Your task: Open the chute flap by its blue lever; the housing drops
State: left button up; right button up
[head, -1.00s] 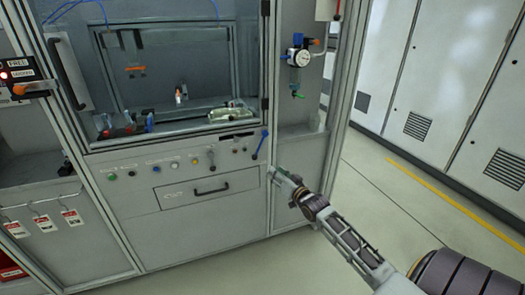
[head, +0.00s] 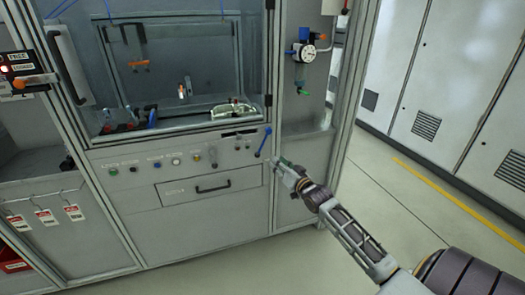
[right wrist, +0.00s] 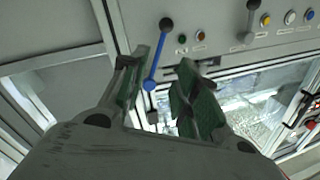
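The blue lever (head: 263,142) is on the right side of the machine's front panel, tilted, under the window's lower right corner. My right gripper (head: 281,162) is just below and to the right of it in the head view. In the right wrist view the lever (right wrist: 154,72) shows between the two green-padded fingers of my open right gripper (right wrist: 165,62). The fingers are apart and I cannot tell whether either touches it. A pale, greenish part (head: 232,109) lies behind the window; I cannot tell if it is the housing. The flap is not clearly visible. My left gripper is out of view.
A drawer with a black handle (head: 213,187) and a row of buttons (head: 176,161) are left of the lever. A frame post and a gauge (head: 307,50) are to the right. The floor (head: 400,220) at the right is clear.

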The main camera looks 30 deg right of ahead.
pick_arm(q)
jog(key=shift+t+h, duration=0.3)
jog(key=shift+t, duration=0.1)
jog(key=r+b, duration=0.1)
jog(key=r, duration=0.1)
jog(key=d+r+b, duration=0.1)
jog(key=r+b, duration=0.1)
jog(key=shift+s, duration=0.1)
pick_arm(e)
jog(key=w, duration=1.3)
jog(key=shift+d, duration=0.15)
jog(key=shift+c, duration=0.4)
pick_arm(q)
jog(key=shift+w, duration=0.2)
pick_arm(e)
grip_shut()
